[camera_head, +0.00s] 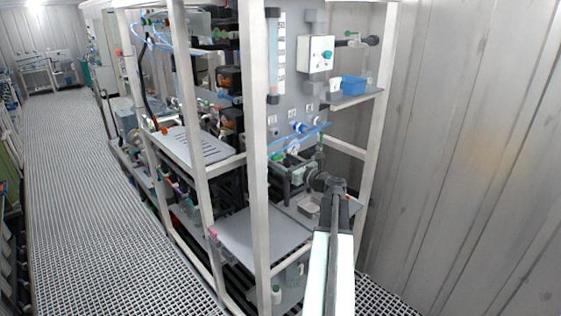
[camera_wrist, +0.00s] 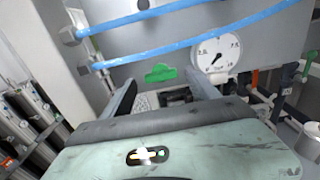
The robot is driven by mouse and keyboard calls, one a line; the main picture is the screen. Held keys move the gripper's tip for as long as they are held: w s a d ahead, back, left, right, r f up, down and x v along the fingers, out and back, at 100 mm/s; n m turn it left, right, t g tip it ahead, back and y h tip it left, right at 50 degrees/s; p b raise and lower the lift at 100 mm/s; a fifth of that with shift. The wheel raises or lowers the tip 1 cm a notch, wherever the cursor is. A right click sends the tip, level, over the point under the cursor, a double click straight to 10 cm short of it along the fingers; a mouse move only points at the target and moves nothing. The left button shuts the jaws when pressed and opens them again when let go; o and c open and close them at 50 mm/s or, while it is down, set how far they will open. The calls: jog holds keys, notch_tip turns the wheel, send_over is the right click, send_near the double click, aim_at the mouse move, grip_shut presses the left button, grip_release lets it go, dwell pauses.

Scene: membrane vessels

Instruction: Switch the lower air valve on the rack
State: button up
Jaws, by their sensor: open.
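A green handle (camera_wrist: 160,73), which may be the lower air valve, shows in the wrist view on the grey panel, below two blue air tubes. A small green part (camera_head: 277,157) shows in the head view on the rack, left of my gripper; I cannot tell if it is the same handle. My gripper (camera_wrist: 160,84) is open in the wrist view, its fingers apart on either side of the view to the green handle. Nothing is between the fingers that I can see as held. In the head view my gripper (camera_head: 315,178) reaches into the rack, partly hidden by my arm.
A round gauge (camera_wrist: 217,55) sits right of the green handle. Blue tubes (camera_wrist: 180,43) cross above it. White rack posts (camera_head: 255,150) stand left of my arm, and a shelf (camera_head: 250,235) lies below. A blue bin (camera_head: 353,86) stands higher up.

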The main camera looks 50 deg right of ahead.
jog(key=shift+w+d, duration=0.15)
jog(key=shift+w, duration=0.55)
